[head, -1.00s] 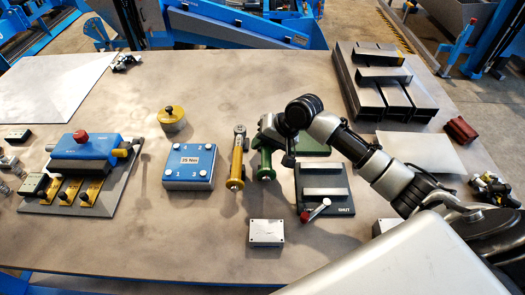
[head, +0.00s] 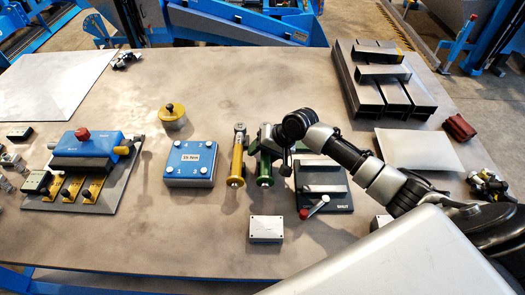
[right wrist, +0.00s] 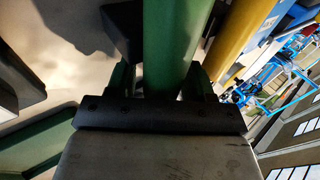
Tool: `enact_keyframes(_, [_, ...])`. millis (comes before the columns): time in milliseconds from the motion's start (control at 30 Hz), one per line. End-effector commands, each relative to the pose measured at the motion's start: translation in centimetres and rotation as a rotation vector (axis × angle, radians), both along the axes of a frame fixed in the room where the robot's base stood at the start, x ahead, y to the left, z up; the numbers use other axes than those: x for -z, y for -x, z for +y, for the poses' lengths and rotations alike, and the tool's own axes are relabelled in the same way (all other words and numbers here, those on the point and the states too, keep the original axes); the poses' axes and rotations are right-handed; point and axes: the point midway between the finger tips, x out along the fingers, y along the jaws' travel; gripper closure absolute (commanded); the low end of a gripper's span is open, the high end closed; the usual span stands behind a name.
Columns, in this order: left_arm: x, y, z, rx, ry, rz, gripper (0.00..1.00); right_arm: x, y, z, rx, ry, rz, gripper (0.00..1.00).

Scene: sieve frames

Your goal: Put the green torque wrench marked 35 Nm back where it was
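The green torque wrench (head: 265,170) is right of a yellow wrench (head: 238,158) in the head view, its round end toward me. My right gripper (head: 268,142) is at its upper part, partly hidden by my wrist. In the right wrist view, the green handle (right wrist: 172,45) runs between the two fingers (right wrist: 165,85), which look closed on its sides. The fingertips and any contact below the wrench are hidden. No 35 Nm mark is readable on it. The yellow wrench also shows beside it in the right wrist view (right wrist: 240,35). My left gripper is out of view.
A blue box with an Nm label (head: 190,164) stands left of the wrenches. A dark fixture with a red-tipped lever (head: 325,190) is close on the right. A small grey box (head: 266,229) lies in front. Bare table lies at front left.

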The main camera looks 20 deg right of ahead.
Motion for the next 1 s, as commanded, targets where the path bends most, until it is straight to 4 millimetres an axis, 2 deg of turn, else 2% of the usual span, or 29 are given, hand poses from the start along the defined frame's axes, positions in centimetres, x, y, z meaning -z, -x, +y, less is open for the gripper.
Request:
enact_keyframes(367, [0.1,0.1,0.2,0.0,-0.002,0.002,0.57,-0.6,0.0,-0.2,0.001,0.001,-0.003,0.44])
enact_keyframes(467, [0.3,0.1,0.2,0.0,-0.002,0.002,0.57,-1.6,0.5,-0.9,0.001,0.003,-0.003,0.44])
enact_keyframes(800, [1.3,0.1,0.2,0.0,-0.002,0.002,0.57,-7.4,2.9,-4.3,0.001,0.004,-0.003,0.44])
enact_keyframes(1000, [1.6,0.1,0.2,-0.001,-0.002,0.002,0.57,-9.6,3.8,-5.4,0.0,0.002,-0.001,0.44])
